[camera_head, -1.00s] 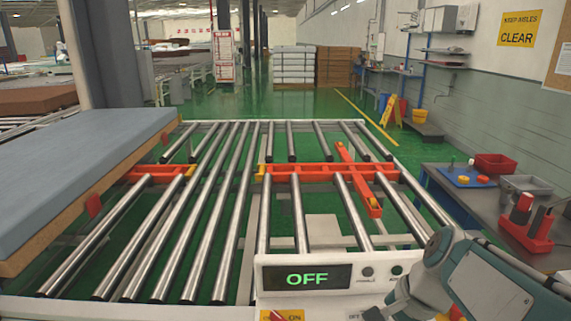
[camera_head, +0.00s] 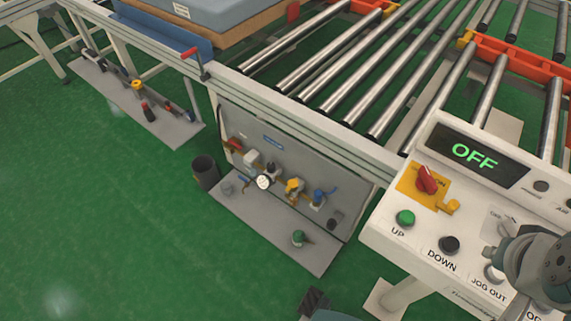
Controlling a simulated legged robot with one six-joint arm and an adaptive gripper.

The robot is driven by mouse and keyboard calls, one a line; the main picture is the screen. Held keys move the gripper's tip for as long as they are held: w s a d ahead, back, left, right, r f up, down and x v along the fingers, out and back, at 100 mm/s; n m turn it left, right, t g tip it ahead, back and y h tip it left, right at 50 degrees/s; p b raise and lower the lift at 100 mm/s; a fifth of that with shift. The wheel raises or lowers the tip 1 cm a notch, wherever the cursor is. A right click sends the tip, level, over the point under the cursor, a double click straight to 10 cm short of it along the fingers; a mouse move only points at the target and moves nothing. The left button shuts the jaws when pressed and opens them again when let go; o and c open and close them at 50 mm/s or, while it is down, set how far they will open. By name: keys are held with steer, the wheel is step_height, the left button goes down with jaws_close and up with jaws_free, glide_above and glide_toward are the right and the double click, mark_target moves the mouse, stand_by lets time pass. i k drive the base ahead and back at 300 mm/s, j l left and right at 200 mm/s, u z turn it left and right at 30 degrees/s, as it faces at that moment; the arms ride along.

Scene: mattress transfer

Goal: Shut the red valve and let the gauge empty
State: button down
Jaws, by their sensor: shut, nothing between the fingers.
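On an upright grey panel (camera_head: 330,180) under the roller table, a small red handle (camera_head: 235,146) sits at the upper left; it may be the red valve, but its position is too small to read. A round white-faced gauge (camera_head: 263,182) sits low on the panel, right of the red handle; its needle cannot be read. A yellow fitting (camera_head: 294,186) and a blue one (camera_head: 319,196) are farther right. Part of my arm shows at the lower right, over the control box, well away from the panel. My gripper's fingertips cannot be made out.
A grey shelf plate (camera_head: 270,230) below the panel bears a green-topped part (camera_head: 298,237). A dark bin (camera_head: 205,171) stands left of it. A control box (camera_head: 465,200) reading OFF stands at right. A red lever (camera_head: 190,53) is on the table frame. Green floor is open at lower left.

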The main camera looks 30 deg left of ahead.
mark_target(230, 142)
steer(key=j+u, duration=0.1)
steer(key=u, duration=0.35)
steer(key=j+u, duration=0.1)
steer(key=u, duration=0.3)
steer(key=j+u, duration=0.15)
steer(key=u, duration=0.3)
steer(key=j+z, duration=0.1)
steer(key=z, duration=0.25)
steer(key=j+z, duration=0.1)
steer(key=z, duration=0.25)
steer(key=i+j+z, duration=0.25)
steer(key=j, duration=0.35)
steer(key=j+z, duration=0.25)
steer(key=j, duration=0.3)
steer(key=i+j+z, duration=0.1)
steer(key=j+z, duration=0.15)
steer(key=j, duration=0.4)
steer(key=i+j, duration=0.1)
steer(key=j, duration=1.95)
steer(key=z, duration=0.05)
